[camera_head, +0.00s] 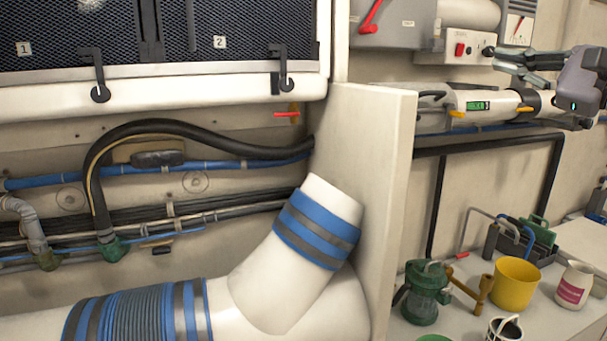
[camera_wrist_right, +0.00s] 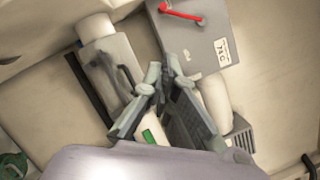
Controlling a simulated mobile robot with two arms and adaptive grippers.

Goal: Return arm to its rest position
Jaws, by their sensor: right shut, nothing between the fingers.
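My right gripper (camera_head: 497,57) is at the upper right of the head view. Its dark fingers point left, in front of the wall equipment. It also shows in the right wrist view (camera_wrist_right: 162,78), with its fingertips together and nothing between them. Behind the fingers there is a white cylinder with a green display (camera_head: 478,105); I cannot tell how far it is from the gripper. My left gripper is not in view.
A grey box with a red lever (camera_head: 392,36) and a red-button panel (camera_head: 468,47) are on the wall. A pale partition (camera_head: 375,160) stands mid-view. Below the right gripper, a bench holds a green pump (camera_head: 425,292), a yellow cup (camera_head: 514,285) and a white jar (camera_head: 574,287).

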